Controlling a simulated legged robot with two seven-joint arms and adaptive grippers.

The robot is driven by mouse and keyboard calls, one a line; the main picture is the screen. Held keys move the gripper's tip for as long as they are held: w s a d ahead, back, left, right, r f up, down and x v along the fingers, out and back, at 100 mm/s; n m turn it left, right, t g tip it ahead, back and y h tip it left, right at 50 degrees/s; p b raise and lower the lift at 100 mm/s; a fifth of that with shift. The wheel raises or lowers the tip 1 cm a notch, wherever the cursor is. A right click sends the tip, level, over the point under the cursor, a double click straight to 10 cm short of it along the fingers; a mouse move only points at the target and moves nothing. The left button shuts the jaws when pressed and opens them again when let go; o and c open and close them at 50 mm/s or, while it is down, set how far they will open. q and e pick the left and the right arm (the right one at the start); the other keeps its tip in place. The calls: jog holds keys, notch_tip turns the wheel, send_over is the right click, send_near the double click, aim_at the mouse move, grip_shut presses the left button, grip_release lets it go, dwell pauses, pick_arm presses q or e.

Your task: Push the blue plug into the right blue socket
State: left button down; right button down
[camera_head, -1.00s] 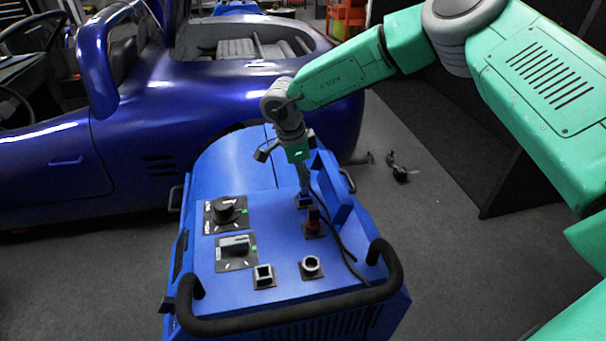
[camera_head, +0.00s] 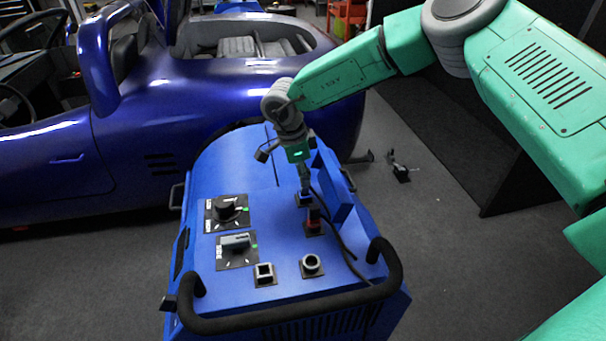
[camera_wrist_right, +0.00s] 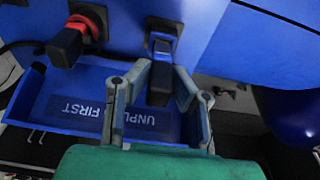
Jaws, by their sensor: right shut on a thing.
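My right gripper (camera_head: 305,190) points down at a blue-rimmed socket (camera_head: 304,199) on the blue console's top. In the right wrist view its two fingers (camera_wrist_right: 160,84) close on either side of the blue plug (camera_wrist_right: 159,88), whose visible body is dark. The plug's far end meets the blue-rimmed socket (camera_wrist_right: 164,36). How deep it sits cannot be told. My left gripper is not in view.
A red-ringed plug (camera_head: 314,220) stands beside the gripper, with a dark cable close by. Two knobs (camera_head: 228,209) (camera_head: 236,242) lie left.

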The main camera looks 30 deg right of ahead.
jog(key=shift+f, duration=1.2)
jog(key=c, duration=1.3)
grip_release()
jog(key=shift+c, duration=0.2)
jog(key=shift+r, duration=0.1)
jog(key=shift+w+r, duration=0.1)
jog(key=shift+r, duration=0.15)
notch_tip(320, 180, up, 11)
jog(key=a, duration=0.2)
jog(key=shift+w+a, duration=0.15)
jog(key=shift+w, duration=0.1)
